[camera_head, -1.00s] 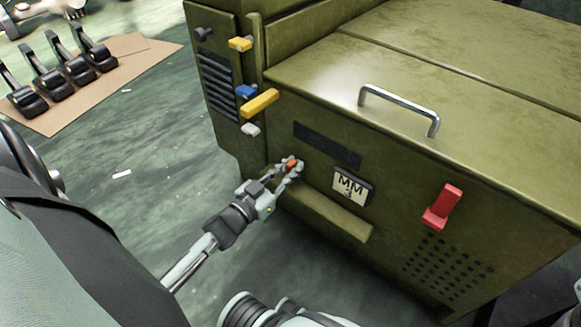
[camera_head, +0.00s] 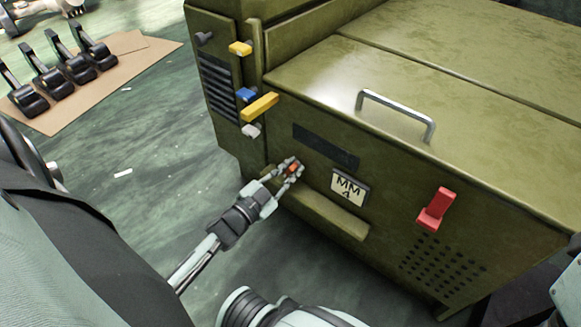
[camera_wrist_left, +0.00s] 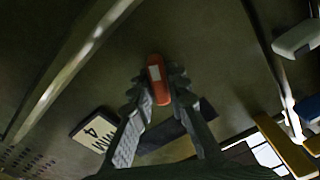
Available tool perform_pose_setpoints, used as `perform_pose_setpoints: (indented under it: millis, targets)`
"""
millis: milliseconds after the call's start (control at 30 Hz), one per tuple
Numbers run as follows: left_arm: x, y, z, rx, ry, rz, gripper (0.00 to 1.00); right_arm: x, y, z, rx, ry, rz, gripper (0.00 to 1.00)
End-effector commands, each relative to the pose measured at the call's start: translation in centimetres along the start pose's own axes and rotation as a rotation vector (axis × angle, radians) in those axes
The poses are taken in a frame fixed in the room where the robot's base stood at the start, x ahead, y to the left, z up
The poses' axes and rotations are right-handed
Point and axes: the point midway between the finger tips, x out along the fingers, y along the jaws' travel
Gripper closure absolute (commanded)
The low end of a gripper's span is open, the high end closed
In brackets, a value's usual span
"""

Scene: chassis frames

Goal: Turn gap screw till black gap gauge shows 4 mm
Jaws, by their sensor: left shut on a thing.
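The gap screw (camera_head: 293,168) is a small orange-red knob on the front of the olive machine. It also shows in the left wrist view (camera_wrist_left: 157,82), with a pale mark on its face. My left gripper (camera_head: 288,170) is shut on it, one finger on each side. The black gap gauge (camera_head: 350,189) is a black-framed plate right of the knob, with a pale face reading "MM" and "4". It also shows tilted in the left wrist view (camera_wrist_left: 94,141), again reading 4. My right gripper is not in view.
The machine (camera_head: 450,100) has a metal handle (camera_head: 397,112) on its lid and a red lever (camera_head: 436,209) at right. Yellow (camera_head: 260,107), blue (camera_head: 246,95) and white handles stick out at left. A ledge (camera_head: 325,212) runs below the knob. Black pedals (camera_head: 62,68) lie on cardboard at the far left.

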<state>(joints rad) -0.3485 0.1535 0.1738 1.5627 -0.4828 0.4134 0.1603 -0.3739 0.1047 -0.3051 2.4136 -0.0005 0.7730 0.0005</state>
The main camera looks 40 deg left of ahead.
Motion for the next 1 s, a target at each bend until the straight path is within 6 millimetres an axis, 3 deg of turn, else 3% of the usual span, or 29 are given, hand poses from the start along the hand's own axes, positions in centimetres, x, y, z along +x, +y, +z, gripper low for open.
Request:
perform_pose_setpoints:
  millis: [533,567,700,1000]
  targets:
    - [-0.04,0.05,-0.01,0.031,0.001,0.001,1.0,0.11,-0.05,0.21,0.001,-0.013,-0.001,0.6]
    - [-0.04,0.05,-0.01,0.031,0.001,0.001,0.81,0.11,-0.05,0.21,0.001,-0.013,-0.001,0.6]
    - [-0.04,0.04,0.0,0.031,0.001,0.001,0.66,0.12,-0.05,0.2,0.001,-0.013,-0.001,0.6]
    - [-0.17,0.03,0.02,0.031,0.0,0.0,0.66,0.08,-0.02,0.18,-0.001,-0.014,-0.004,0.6]
